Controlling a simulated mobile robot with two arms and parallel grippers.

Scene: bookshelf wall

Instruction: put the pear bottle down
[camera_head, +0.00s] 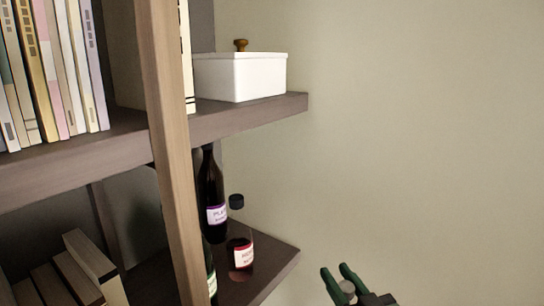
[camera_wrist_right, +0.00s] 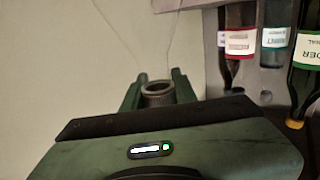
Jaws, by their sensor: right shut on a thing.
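My right gripper (camera_head: 340,281) is at the bottom of the head view, to the right of the lower shelf and apart from it. In the right wrist view its green fingers (camera_wrist_right: 158,92) are shut around a bottle, taken as the pear bottle (camera_wrist_right: 157,88). Only the bottle's grey ring-shaped top shows there; its body and label are hidden. In the head view a small pale top (camera_head: 347,287) shows between the fingers. The held bottle is in front of the plain wall, off the shelf. My left gripper is not in view.
The lower shelf (camera_head: 283,262) holds a dark purple-label bottle (camera_head: 211,190), a red-label bottle (camera_head: 240,252) and a green-label bottle partly behind the wooden post (camera_head: 168,140). Its right front corner looks bare. A white lidded box (camera_head: 242,78) stands on the shelf above.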

